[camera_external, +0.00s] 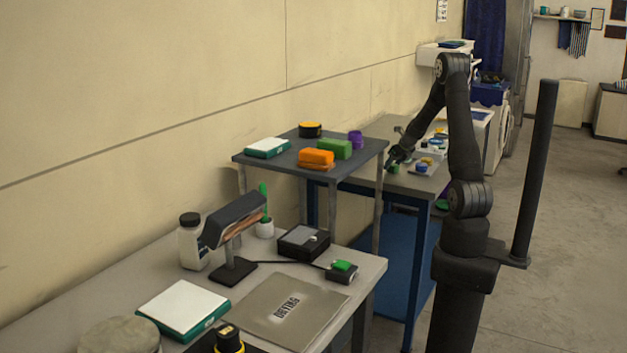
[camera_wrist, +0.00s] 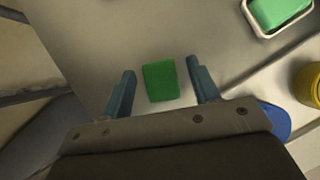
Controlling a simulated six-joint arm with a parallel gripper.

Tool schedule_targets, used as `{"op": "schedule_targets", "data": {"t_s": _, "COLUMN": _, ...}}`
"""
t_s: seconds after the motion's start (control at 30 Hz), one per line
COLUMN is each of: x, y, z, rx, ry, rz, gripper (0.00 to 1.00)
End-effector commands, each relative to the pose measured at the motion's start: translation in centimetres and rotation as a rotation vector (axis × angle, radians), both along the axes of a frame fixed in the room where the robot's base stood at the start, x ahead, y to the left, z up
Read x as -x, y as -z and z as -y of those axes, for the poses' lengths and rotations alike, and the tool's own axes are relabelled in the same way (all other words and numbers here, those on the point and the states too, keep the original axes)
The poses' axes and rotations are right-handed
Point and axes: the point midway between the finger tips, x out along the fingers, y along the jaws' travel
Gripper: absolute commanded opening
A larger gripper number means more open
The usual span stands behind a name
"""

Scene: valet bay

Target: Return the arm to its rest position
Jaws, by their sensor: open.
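My gripper (camera_external: 391,160) is at the end of my folded arm, low over the grey table at the back, beyond the dark raised shelf. In the wrist view my gripper (camera_wrist: 160,72) is open, with two blue-grey fingers spread apart. A green block (camera_wrist: 161,82) lies between the fingers in that view, with gaps on both sides. It looks to rest on the table surface, but its height against the fingertips I cannot tell. A small green thing (camera_external: 393,169) shows just below my gripper in the external view.
The dark shelf (camera_external: 265,165) holds an orange block (camera_external: 316,157), a green block (camera_external: 335,149) and other items. A front bench holds a mat marked DRYING (camera_external: 292,310).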

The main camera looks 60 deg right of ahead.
Motion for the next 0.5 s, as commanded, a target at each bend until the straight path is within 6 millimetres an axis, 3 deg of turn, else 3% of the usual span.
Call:
{"op": "schedule_targets", "data": {"t_s": 0.07, "x": 0.1, "y": 1.0, "z": -0.1, "rx": -0.004, "ry": 0.001, "rz": -0.002, "gripper": 0.55}}
{"op": "schedule_targets", "data": {"t_s": 0.5, "x": 3.4, "y": -5.0, "z": -1.3, "rx": 0.002, "ry": 0.000, "rz": 0.001, "gripper": 0.55}}
